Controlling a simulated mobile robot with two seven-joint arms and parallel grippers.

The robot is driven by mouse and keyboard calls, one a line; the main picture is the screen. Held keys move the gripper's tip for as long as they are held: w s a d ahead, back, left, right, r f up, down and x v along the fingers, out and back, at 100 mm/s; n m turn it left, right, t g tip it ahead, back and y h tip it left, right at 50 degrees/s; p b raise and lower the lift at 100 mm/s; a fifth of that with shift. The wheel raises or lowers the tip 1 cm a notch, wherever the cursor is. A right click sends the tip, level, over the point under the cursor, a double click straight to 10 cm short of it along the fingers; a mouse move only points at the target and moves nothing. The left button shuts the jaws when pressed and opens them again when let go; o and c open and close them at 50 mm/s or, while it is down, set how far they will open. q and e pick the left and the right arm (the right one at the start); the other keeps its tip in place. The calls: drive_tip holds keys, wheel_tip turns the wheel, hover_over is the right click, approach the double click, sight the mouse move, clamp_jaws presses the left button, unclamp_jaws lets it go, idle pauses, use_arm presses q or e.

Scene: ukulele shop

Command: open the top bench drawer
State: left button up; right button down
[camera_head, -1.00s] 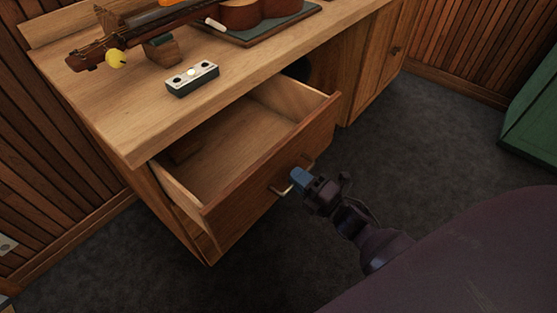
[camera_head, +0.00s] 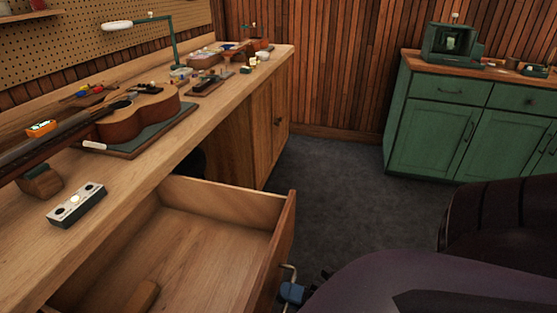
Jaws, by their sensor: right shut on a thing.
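The top bench drawer (camera_head: 190,240) stands pulled well out of the wooden workbench (camera_head: 140,190), in the lower middle of the head view. A wooden block (camera_head: 138,297) lies inside it. My right gripper (camera_head: 290,290) is at the bottom edge, at the outer face of the drawer front (camera_head: 284,235). Its blue fingertips are shut on the metal drawer handle (camera_head: 291,270). Most of the gripper is cut off by the frame and hidden by my arm. My left gripper is not in view.
A ukulele (camera_head: 135,117) lies on a green mat on the benchtop, near a small black and white box (camera_head: 76,205). A desk lamp (camera_head: 135,24) stands farther back. Green cabinets (camera_head: 440,130) stand at the right. Dark carpet (camera_head: 340,180) is clear between.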

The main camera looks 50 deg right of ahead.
idle(0.3)
drive_tip(key=c, duration=1.2)
unclamp_jaws()
drive_tip(key=shift+s, duration=0.1)
drive_tip(key=v, duration=1)
drive_tip(key=shift+s+d, duration=0.15)
drive_tip(key=shift+s, duration=0.25)
